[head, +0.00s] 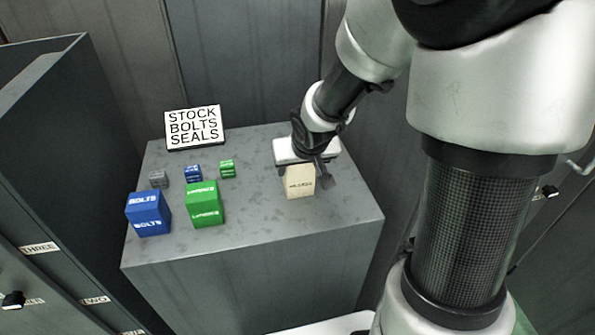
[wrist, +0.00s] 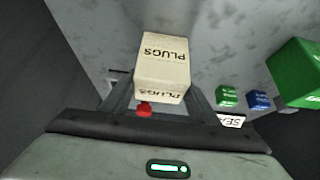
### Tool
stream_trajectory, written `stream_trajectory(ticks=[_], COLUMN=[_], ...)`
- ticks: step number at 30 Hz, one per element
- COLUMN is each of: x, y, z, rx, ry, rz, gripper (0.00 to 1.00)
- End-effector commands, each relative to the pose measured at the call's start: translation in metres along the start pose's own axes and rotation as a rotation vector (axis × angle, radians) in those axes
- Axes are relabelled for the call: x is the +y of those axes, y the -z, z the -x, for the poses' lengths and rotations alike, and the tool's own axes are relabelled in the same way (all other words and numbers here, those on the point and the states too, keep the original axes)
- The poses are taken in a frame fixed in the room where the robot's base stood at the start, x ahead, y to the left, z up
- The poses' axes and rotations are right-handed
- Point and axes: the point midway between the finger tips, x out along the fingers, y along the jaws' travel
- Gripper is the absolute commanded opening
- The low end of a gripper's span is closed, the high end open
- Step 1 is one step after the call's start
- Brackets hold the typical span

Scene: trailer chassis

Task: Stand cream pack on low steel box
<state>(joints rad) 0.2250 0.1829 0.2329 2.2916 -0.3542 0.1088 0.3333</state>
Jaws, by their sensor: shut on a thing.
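The cream pack (head: 299,184), marked PLUGS, is upright at the right part of the top of the low steel box (head: 250,285). My gripper (head: 307,176) is shut on it from behind. In the wrist view the cream pack (wrist: 161,62) shows between the two fingers of my gripper (wrist: 158,100), over the grey top. I cannot tell whether its base touches the top or hangs just above it.
A blue pack (head: 149,214) and a green pack (head: 205,206) stand to the left, with small grey, blue and green blocks behind them. A sign (head: 193,127) reading STOCK BOLTS SEALS stands at the back. Bare top lies around the cream pack. A tall cabinet (head: 50,150) rises at left.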

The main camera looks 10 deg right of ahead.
Motion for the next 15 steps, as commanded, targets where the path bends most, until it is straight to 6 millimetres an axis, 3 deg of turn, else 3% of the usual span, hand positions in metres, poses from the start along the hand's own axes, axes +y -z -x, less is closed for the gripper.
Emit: stream_trajectory(ticks=[9, 10, 13, 15], x=[0.0, 0.0, 0.0, 0.0], y=[-0.0005, -0.0009, -0.0003, -0.0003], z=[-0.0022, -0.0021, -0.001, -0.001], rx=[0.003, 0.002, 0.002, 0.002], ry=[0.0, 0.0, 0.0, 0.0], rz=[0.0, 0.0, 0.0, 0.0], gripper=[0.25, 0.56, 0.73, 0.73])
